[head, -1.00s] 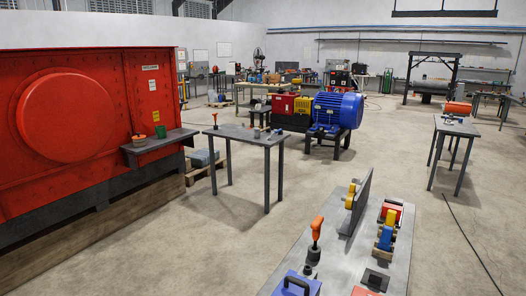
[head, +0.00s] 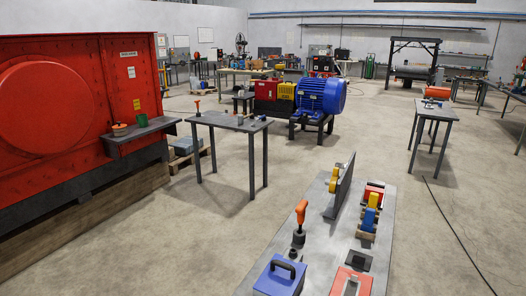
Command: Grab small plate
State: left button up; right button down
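A small dark square plate (head: 357,260) lies flat on the near grey table (head: 325,233), between an orange-handled tool and a red box; it may be the small plate. A larger grey plate (head: 342,187) stands upright on the same table, with yellow parts (head: 333,180) at its left side. I cannot tell for certain which piece is the task's small plate. Neither of my grippers is in view.
The near table also holds the orange-handled tool (head: 300,222), a blue box (head: 279,277), a red box (head: 351,282) and a blue-yellow part (head: 370,213). Left are a side table (head: 226,122) and red machine (head: 75,95).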

aim_at(358, 260)
jog(key=i+l+u, duration=0.1)
jog(key=l, duration=0.65)
jog(key=i+l+u, duration=0.15)
jog(key=l, duration=0.6)
jog(key=k, duration=0.05)
